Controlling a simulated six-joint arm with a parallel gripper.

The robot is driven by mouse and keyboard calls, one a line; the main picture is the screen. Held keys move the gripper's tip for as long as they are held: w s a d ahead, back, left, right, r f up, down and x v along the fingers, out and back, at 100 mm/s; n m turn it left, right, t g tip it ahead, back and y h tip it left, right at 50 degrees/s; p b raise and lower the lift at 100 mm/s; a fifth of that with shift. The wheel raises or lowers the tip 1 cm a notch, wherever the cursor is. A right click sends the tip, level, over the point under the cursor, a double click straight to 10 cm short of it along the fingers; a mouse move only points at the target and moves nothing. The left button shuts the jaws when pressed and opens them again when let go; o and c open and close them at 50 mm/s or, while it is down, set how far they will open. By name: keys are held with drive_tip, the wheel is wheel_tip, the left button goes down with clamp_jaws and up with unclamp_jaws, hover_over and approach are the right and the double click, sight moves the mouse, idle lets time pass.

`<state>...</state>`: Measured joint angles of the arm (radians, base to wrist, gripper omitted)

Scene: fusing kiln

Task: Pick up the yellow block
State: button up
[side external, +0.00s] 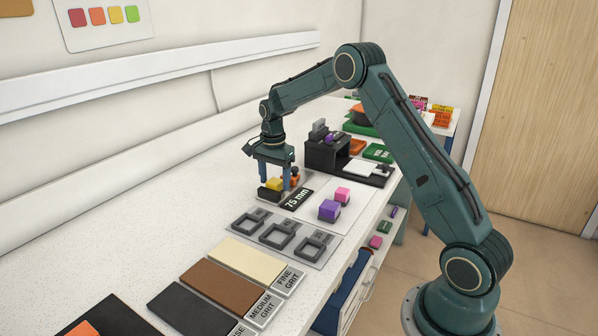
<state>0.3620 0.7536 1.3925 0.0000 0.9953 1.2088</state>
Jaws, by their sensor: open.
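The yellow block (273,184) sits low on the bench, on or against a small black piece at the "75 mm" label. My gripper (275,180) points down over it, with one blue finger on the left and one on the right. The fingers are apart and the yellow block shows between them. I cannot tell from this view whether either finger touches the block.
A purple block (329,210) and a pink block (343,195) stand to the right on a white sheet. Small orange items (294,174) are close beside the right finger. A black holder (327,152) stands behind. Grey square frames (278,235) lie in front.

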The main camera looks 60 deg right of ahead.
sight(275, 181)
drive_tip(key=shift+f, duration=1)
drive_tip(key=shift+c, duration=0.4)
drive_tip(key=c, duration=1.2)
drive_tip(key=shift+o, duration=0.2)
drive_tip(key=shift+r, duration=0.15)
wheel_tip(275, 181, up, 20)
